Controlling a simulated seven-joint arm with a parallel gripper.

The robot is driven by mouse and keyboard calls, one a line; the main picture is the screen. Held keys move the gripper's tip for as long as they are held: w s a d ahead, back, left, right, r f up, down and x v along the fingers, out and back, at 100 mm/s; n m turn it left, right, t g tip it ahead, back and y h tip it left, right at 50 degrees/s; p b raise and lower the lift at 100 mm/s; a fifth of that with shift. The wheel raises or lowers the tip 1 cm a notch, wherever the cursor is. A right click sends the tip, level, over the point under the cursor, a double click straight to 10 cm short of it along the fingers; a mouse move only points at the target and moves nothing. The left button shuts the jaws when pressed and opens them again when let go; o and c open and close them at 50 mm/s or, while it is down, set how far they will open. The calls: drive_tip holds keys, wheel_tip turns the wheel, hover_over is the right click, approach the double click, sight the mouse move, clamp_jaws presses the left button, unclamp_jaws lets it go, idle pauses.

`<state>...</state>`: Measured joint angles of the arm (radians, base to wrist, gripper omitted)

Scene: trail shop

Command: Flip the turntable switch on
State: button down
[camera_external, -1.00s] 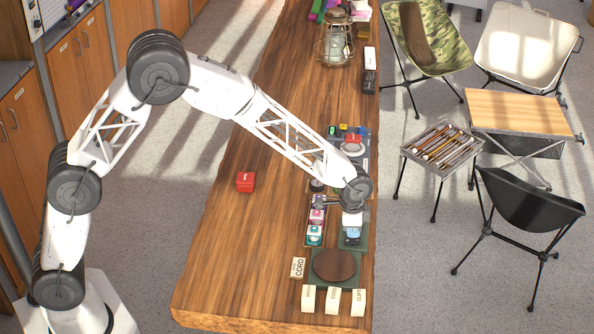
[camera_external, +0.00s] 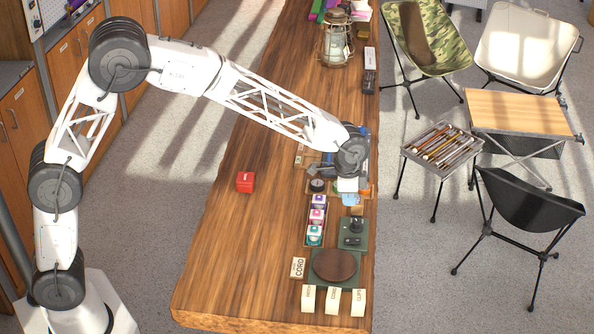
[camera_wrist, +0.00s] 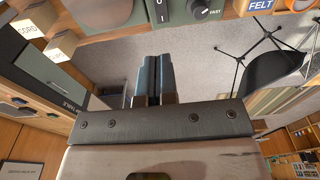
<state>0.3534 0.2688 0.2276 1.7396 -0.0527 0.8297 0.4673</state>
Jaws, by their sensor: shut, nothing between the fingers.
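The turntable (camera_external: 312,282) has a green base with a round brown platter (camera_external: 334,265) near the front end of the wooden counter. Its green control panel (camera_external: 344,228) lies just behind, with two dark controls (camera_external: 354,232) on it. The switch's position cannot be read. My gripper (camera_external: 350,199) is shut and empty, behind and apart from the controls. Its two blue-grey fingertips meet in the wrist view (camera_wrist: 152,60).
A tray of colored spools (camera_external: 317,220) lies left of the panel. A red box (camera_external: 245,182) sits on the open left part of the counter. The counter's right edge is close.

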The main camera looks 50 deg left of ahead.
sight(359, 240)
idle(0.4)
drive_tip(key=shift+w+d+r+t, duration=0.1)
drive_tip(key=shift+w+d+t, duration=0.2)
drive_tip(key=shift+w+d, duration=0.15)
idle(0.3)
drive_tip(key=f, duration=0.4)
drive_tip(key=w+d+f, duration=0.1)
drive_tip(key=f, duration=0.9)
drive_tip(key=shift+w+d, duration=0.25)
